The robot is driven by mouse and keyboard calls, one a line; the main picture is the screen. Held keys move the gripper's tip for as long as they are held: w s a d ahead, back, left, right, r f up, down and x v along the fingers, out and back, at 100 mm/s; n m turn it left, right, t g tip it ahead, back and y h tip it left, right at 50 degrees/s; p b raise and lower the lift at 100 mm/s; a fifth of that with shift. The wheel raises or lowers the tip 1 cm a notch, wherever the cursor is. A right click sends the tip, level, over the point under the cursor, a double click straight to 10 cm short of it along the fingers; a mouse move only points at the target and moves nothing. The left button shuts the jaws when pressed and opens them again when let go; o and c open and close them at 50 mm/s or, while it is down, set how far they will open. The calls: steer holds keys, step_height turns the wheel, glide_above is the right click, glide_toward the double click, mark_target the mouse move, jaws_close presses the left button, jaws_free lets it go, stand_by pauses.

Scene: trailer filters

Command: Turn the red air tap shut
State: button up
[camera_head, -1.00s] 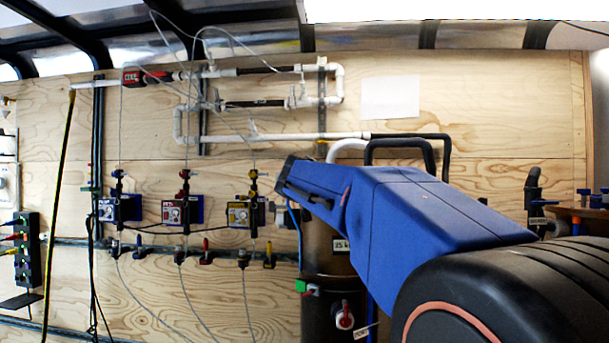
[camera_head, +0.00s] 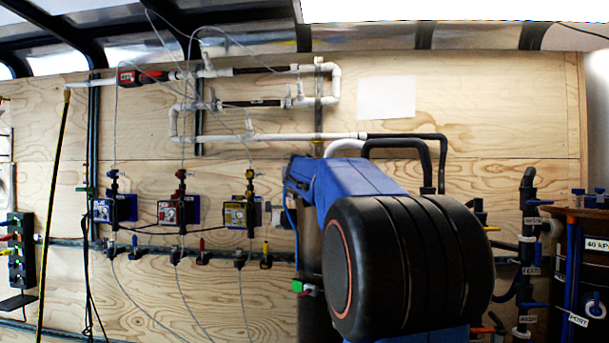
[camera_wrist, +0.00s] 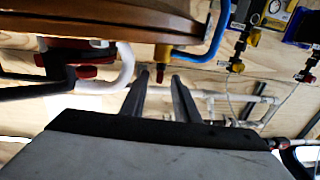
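In the head view, a small red-handled tap (camera_head: 203,246) sits on the dark pipe along the wall, between a blue-handled tap (camera_head: 135,243) and a yellow-handled tap (camera_head: 266,252). The wrist view looks upside down. I cannot tell which one the task means. My gripper (camera_wrist: 159,77) is open and empty, its two fingers apart. Whether it touches the fitting is unclear. My arm hides it in the head view.
Red (camera_head: 171,212), yellow (camera_head: 236,214) and blue (camera_head: 105,210) units hang on the plywood wall. White pipework (camera_head: 270,138) runs above them. In the wrist view, a brown tank (camera_wrist: 110,20), a blue pipe (camera_wrist: 212,40) and a white pipe (camera_wrist: 126,65) crowd the gripper. A bench stands at far right.

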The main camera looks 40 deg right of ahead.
steer(key=shift+x, duration=3.1)
jaws_close()
